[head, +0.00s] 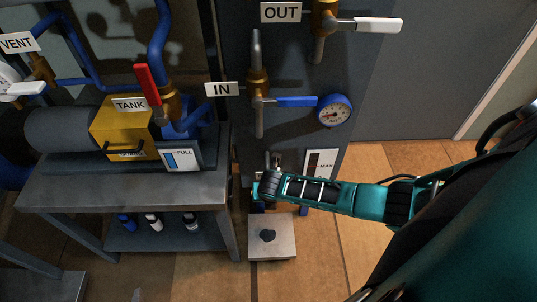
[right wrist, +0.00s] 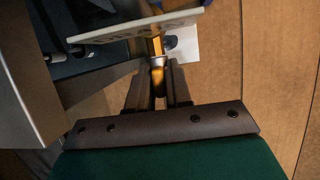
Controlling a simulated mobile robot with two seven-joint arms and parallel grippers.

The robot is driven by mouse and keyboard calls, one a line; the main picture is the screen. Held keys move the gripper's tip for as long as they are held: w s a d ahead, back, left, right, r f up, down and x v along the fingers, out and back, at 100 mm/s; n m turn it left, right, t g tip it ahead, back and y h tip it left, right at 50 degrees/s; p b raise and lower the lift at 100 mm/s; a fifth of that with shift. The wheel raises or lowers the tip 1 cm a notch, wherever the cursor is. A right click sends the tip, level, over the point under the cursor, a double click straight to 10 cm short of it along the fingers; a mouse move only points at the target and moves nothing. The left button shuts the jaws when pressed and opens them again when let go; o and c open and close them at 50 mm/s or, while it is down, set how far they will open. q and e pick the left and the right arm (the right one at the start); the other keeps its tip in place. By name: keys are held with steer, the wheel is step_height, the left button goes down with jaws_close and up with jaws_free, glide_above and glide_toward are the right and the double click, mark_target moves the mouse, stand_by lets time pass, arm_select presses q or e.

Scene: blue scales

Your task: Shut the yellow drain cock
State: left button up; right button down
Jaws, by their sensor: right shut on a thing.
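The yellow handle of the drain cock (right wrist: 155,48) shows in the right wrist view, with a metal end between my fingers. My right gripper (right wrist: 158,84) is shut on it, one finger on each side. In the head view my right arm comes in from the right, and my right gripper (head: 260,187) is low in front of the grey cabinet, below the IN valve. There my own gripper and arm hide the drain cock. My left gripper is not in view.
A pale label plate (right wrist: 125,30) is close to my fingers. Above are the blue IN lever (head: 297,101), the gauge (head: 334,111) and the white OUT lever (head: 372,24). A metal bench (head: 75,195) stands left. A pale square block (head: 285,246) lies on the floor below.

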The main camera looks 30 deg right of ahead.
steer(key=shift+s+d, duration=0.1)
arm_select(q)
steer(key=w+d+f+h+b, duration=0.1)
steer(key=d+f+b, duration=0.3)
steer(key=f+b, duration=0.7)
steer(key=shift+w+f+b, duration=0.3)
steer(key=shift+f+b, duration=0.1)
steer(key=shift+b, duration=3.05)
arm_select(e)
steer(key=shift+s+d+f+m+t+y, duration=0.1)
steer(key=shift+d+f+m+t+y, duration=0.45)
steer(key=shift+t+y, duration=1.4)
steer(key=shift+s+a+f+m+t+y, duration=0.15)
steer(key=shift+m+t+y, duration=0.85)
steer(key=shift+t+y, duration=0.95)
steer(key=shift+s+d+f+m+t+y, duration=0.1)
steer(key=shift+d+f+m+t+y, duration=0.45)
steer(key=shift+t+y, duration=1.35)
steer(key=shift+a+r+g+y, duration=0.2)
steer(key=shift+r+g+y, duration=0.05)
steer(key=shift+g+y, duration=0.25)
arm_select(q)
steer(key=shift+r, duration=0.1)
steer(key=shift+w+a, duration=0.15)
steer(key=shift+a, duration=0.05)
arm_select(e)
steer(key=c, duration=1.2)
jaws_free()
